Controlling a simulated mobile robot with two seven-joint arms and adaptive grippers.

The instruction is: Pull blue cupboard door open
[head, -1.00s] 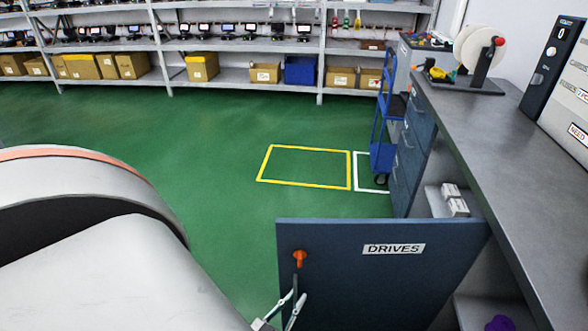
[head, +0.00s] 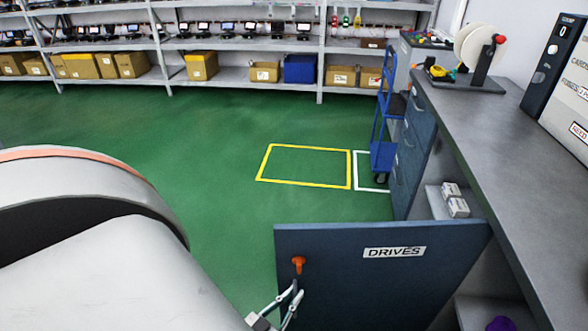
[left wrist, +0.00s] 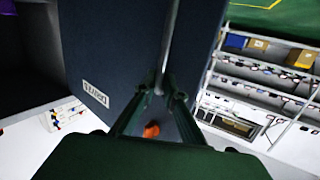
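The blue cupboard door (head: 380,285) with a DRIVES label stands swung out from the bench at the lower right of the head view. An orange knob (head: 298,262) sits near its free left edge. My left gripper (head: 293,290) is just below the knob, at that edge. In the left wrist view the door (left wrist: 105,45) fills the upper left and the knob (left wrist: 151,130) shows between my left gripper's (left wrist: 163,95) fingers. The fingers are close together; whether they grip the edge or only touch it is unclear. My right gripper is not in view.
The grey workbench (head: 500,150) runs along the right, with white boxes (head: 455,205) on a shelf and a purple thing (head: 500,324) below. A blue trolley (head: 383,150) stands beyond. Green floor (head: 220,215) left of the door is clear. Storage shelving (head: 220,75) lines the back.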

